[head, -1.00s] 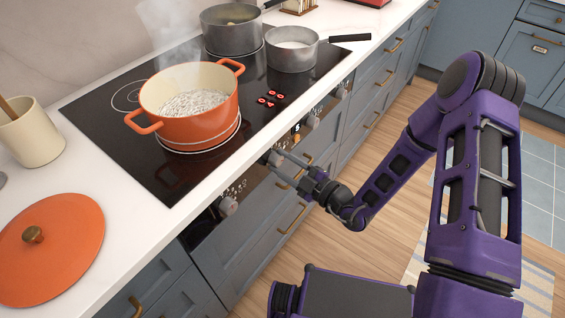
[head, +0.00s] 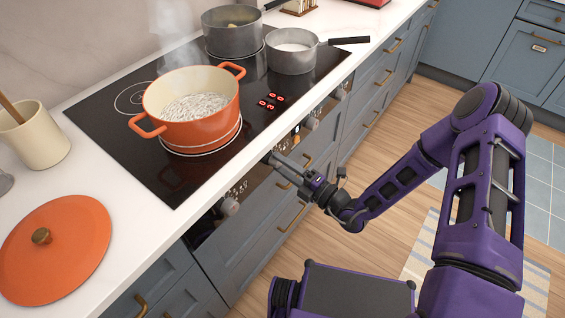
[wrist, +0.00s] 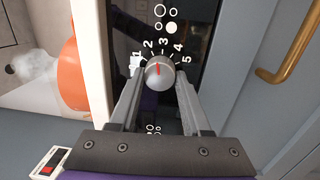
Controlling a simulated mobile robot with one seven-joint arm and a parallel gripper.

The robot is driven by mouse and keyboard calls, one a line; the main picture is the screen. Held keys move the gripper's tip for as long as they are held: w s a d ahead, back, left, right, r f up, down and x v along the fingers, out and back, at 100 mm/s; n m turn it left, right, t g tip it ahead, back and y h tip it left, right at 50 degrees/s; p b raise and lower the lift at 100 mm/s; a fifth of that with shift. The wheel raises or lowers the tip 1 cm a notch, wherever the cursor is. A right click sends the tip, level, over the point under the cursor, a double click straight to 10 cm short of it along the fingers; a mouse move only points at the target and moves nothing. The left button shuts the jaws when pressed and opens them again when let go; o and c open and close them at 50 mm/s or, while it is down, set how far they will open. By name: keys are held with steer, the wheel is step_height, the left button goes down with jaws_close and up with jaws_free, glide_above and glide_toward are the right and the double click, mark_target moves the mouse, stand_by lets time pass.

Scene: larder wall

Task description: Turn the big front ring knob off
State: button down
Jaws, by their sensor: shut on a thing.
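The ring knob (wrist: 160,75) is a round silver knob with a red pointer, on a black panel with a scale of 1 to 5. In the wrist view its pointer stands near 2 to 3, and one filled circle marks its ring. My gripper (wrist: 158,88) is shut on the knob, one finger on each side. In the head view my gripper (head: 272,160) reaches the hob's front panel and hides that knob. The black hob (head: 165,175) has a red display (head: 270,102), whose lower row seems to read 03.
An orange pot (head: 205,125) steams on the front ring. Grey pans (head: 290,60) stand at the back. An orange lid (head: 70,250) and cream crock (head: 45,148) are on the counter. Drawer handles (head: 292,217) project below the panel.

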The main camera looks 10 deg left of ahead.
steer(key=shift+w+d+f+n+g+y+p, duration=0.15)
steer(key=shift+n+g+p, duration=0.2)
steer(key=shift+n, duration=2.35)
steer(key=shift+a+r+n+g+y+p, duration=0.1)
steer(key=shift+n+g+p, duration=0.25)
steer(key=shift+n, duration=2.35)
steer(key=shift+w+d+f+n+g+y+p, duration=0.15)
steer(key=shift+n+p, duration=0.25)
steer(key=shift+n, duration=2.3)
steer(key=shift+a, duration=0.1)
steer(key=shift+c, duration=1.8)
jaws_free()
steer(key=shift+r, duration=0.1)
steer(key=shift+s, duration=0.1)
